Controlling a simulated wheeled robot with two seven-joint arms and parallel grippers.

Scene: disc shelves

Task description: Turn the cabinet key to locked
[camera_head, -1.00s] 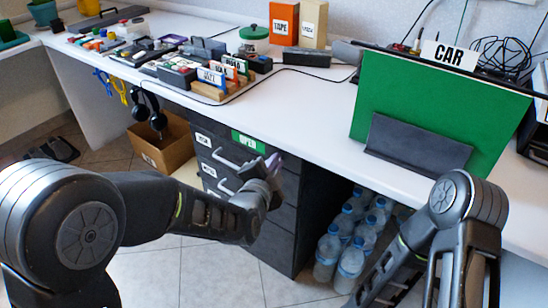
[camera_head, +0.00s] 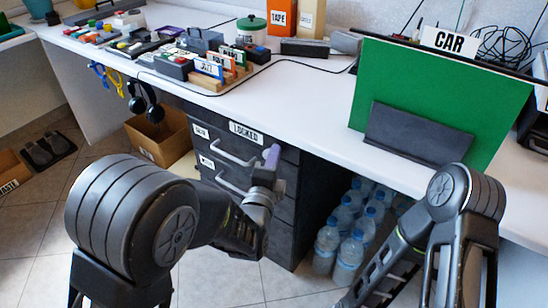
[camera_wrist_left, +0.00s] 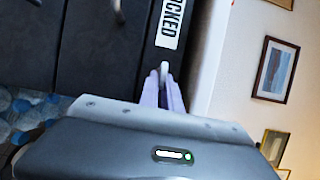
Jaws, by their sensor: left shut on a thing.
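The dark drawer cabinet (camera_head: 281,240) stands under the white desk. Its top front carries a white label reading LOCKED (camera_head: 246,132), partly seen sideways in the left wrist view (camera_wrist_left: 171,24). My left gripper (camera_head: 271,157) is at the top right of the cabinet front, right of the label. In the left wrist view its pale purple fingers (camera_wrist_left: 165,88) are shut around the small pale key (camera_wrist_left: 164,68), whose tip shows beyond them. The key is hidden behind the gripper in the head view. My right arm is at the lower right; its gripper is not in view.
Drawer handles (camera_head: 233,153) stick out left of my left gripper. Several water bottles (camera_head: 327,250) stand right of the cabinet. A cardboard box (camera_head: 170,145) is at its left. The desk (camera_head: 300,110) overhangs the cabinet, with a green board (camera_head: 430,95) on it.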

